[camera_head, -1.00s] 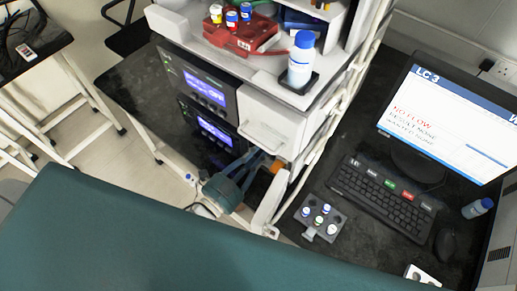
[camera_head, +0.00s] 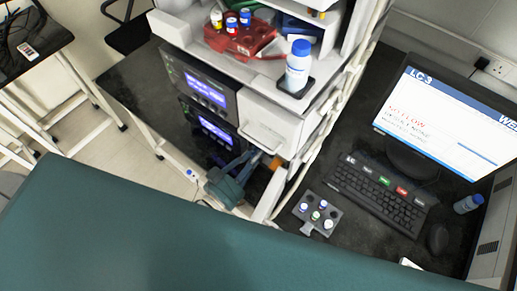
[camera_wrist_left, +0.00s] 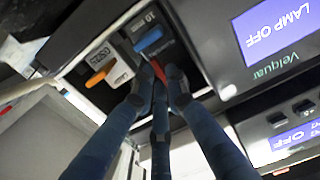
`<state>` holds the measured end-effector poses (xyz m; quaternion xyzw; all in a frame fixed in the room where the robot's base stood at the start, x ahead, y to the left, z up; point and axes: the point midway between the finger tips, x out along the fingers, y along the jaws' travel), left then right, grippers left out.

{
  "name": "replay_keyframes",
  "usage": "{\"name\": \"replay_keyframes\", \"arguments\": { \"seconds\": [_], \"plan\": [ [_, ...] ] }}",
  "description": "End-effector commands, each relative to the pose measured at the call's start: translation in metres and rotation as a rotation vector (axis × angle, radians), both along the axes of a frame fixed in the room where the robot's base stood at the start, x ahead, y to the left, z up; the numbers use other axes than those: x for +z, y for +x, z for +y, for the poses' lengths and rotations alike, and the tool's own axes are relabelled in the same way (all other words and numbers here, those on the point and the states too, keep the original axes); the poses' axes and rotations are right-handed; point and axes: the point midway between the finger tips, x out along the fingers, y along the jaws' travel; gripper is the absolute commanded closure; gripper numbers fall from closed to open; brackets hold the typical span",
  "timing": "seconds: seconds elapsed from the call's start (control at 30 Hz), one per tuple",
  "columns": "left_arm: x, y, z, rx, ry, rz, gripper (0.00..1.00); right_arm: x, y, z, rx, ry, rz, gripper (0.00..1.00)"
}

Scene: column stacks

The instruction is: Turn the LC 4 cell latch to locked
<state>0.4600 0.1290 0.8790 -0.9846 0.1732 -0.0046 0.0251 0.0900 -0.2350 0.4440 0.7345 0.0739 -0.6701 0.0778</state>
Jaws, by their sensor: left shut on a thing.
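My left gripper (camera_head: 253,159) reaches the lower front of the instrument stack in the head view. In the left wrist view its dark blue fingers (camera_wrist_left: 157,82) are closed around a small red lever (camera_wrist_left: 158,70), which they partly hide. A blue lever (camera_wrist_left: 149,40) sits just beyond it, and an orange lever (camera_wrist_left: 96,78) lies to the left beside a white label. The label text is too small and tilted to read, so I cannot tell which lever is marked LC 4. My right gripper is not in view.
The stack's displays (camera_head: 206,90) glow blue; one reads LAMP OFF in the wrist view (camera_wrist_left: 278,28). A capped bottle (camera_head: 298,70) and a red vial rack (camera_head: 240,42) stand on top. A vial holder (camera_head: 318,212), keyboard (camera_head: 385,195) and monitor (camera_head: 450,115) occupy the right bench.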

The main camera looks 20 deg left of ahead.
Motion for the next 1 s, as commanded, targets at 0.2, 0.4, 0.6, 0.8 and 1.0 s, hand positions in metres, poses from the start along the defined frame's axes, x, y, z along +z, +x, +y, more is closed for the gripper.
{"name": "replay_keyframes", "arguments": {
  "seconds": [0.2,0.4,0.6,0.8,1.0],
  "plan": [
    [-0.0012,-0.0007,-0.0001,-0.001,-0.050,0.021,1.00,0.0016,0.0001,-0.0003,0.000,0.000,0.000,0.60],
    [-0.0014,-0.0008,-0.0002,0.000,-0.063,0.027,1.00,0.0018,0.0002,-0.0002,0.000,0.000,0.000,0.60],
    [-0.0015,-0.0008,-0.0002,0.000,-0.063,0.027,1.00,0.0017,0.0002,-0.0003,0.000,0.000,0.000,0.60],
    [-0.0012,-0.0007,-0.0002,0.000,-0.063,0.026,0.68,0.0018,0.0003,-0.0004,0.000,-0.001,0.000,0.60],
    [-0.0004,-0.0004,-0.0003,0.000,-0.062,0.025,0.68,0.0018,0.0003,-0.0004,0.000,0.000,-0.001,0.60]
  ]
}}
